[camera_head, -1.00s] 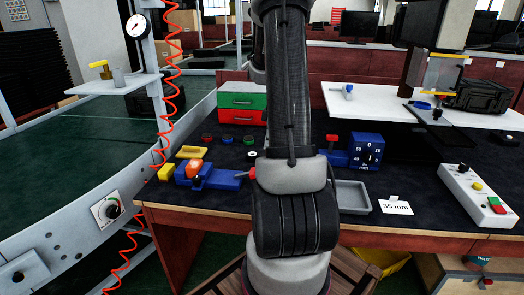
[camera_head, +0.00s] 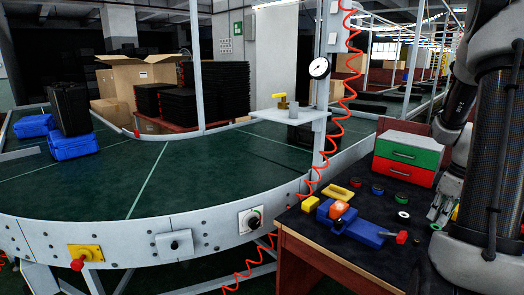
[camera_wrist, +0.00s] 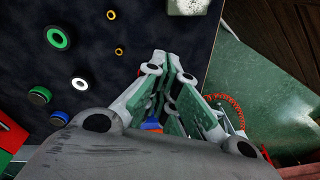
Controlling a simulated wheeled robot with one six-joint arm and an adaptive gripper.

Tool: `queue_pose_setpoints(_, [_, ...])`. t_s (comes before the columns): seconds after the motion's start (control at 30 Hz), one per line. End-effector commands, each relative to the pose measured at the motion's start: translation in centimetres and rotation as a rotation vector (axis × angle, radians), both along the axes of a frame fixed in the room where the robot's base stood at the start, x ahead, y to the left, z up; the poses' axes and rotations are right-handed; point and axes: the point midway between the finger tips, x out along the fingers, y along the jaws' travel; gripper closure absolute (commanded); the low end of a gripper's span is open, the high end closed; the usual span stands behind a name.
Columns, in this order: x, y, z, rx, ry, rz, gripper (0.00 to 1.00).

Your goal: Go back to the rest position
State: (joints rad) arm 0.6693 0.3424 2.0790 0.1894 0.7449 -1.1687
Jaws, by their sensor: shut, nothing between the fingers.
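My gripper (camera_head: 440,212) hangs over the dark workbench at the right edge of the head view, beside the arm. In the wrist view my gripper (camera_wrist: 168,75) has its fingers together with nothing held between them. The blue vise (camera_head: 350,228) with an orange part (camera_head: 338,209) lies on the bench to the left of the gripper, apart from it in the picture. Much of the arm is cut off by the right edge of the head view.
A green and red drawer box (camera_head: 408,157) stands at the bench's back. Several rings, including a white one (camera_head: 403,214), lie nearby. The curved conveyor (camera_head: 150,175) fills the left, carrying blue cases (camera_head: 73,146). A coiled red hose (camera_head: 340,115) hangs by the gauge post.

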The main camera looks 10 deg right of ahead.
Motion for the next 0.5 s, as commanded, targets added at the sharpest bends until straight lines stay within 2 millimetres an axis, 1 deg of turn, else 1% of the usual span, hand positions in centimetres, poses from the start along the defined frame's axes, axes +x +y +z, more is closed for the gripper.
queue_pose_setpoints(0.07, [-1.7, 1.1, -0.5, 0.033, 0.06, -0.134, 1.0])
queue_pose_setpoints(0.17, [-3.5, 2.6, 0.8, 0.042, 0.114, -0.303, 1.0])
queue_pose_setpoints(0.3, [-5.4, 6.2, 4.1, 0.023, 0.15, -0.488, 1.0])
queue_pose_setpoints(0.37, [-6.1, 7.8, 5.6, 0.009, 0.152, -0.546, 1.0])
queue_pose_setpoints(0.5, [-7.9, 11.9, 9.3, -0.029, 0.121, -0.642, 1.0])
